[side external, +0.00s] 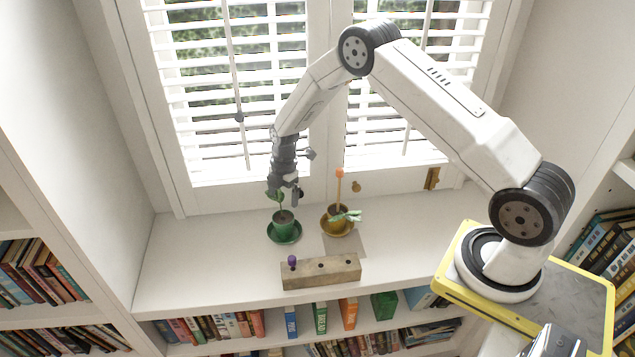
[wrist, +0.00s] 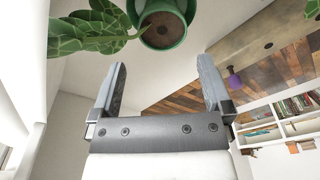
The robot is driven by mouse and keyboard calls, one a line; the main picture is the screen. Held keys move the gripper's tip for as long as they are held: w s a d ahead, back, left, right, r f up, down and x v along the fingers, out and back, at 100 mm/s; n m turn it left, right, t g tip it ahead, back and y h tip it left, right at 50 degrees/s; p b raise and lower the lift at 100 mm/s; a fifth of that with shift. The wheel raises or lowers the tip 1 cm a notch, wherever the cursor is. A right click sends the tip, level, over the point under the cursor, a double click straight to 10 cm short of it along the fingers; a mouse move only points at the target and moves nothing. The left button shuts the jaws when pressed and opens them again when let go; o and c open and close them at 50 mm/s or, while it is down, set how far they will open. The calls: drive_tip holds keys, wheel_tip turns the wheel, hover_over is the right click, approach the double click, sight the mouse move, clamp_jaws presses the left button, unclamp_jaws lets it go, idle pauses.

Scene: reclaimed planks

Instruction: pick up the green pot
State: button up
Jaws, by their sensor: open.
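The green pot (side external: 282,226) holds dark soil and a leafy plant, and stands upright on a green saucer (side external: 285,239) on the white sill. My gripper (side external: 285,191) is above the pot, around the height of its plant, pointing down. In the wrist view the green pot (wrist: 184,8) is at the top edge, partly cut off, with leaves reaching left. The jaws of my gripper (wrist: 160,70) are apart with nothing between them, and the pot shows beyond their tips. The pot's underside is hidden.
A yellow-brown pot (side external: 333,215) with a pale green plant and an orange-topped stick stands to the right on its own saucer. A wooden block (side external: 330,271) with a purple knob (side external: 292,261) lies in front. The window is close behind; the sill's left is clear.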

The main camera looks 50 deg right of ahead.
sight(283, 215)
drive_tip(key=shift+a+f, duration=0.2)
drive_tip(key=shift+f, duration=1.1)
drive_tip(key=shift+f, duration=0.1)
drive_tip(key=shift+s+a+f, duration=0.1)
drive_tip(key=shift+a+f, duration=0.1)
drive_tip(key=shift+f, duration=1.05)
drive_tip(key=shift+s+a+f, duration=0.1)
drive_tip(key=shift+a+f, duration=0.05)
drive_tip(key=shift+f, duration=1.05)
drive_tip(key=shift+w, duration=0.1)
drive_tip(key=c, duration=1.3)
drive_tip(key=shift+r, duration=0.2)
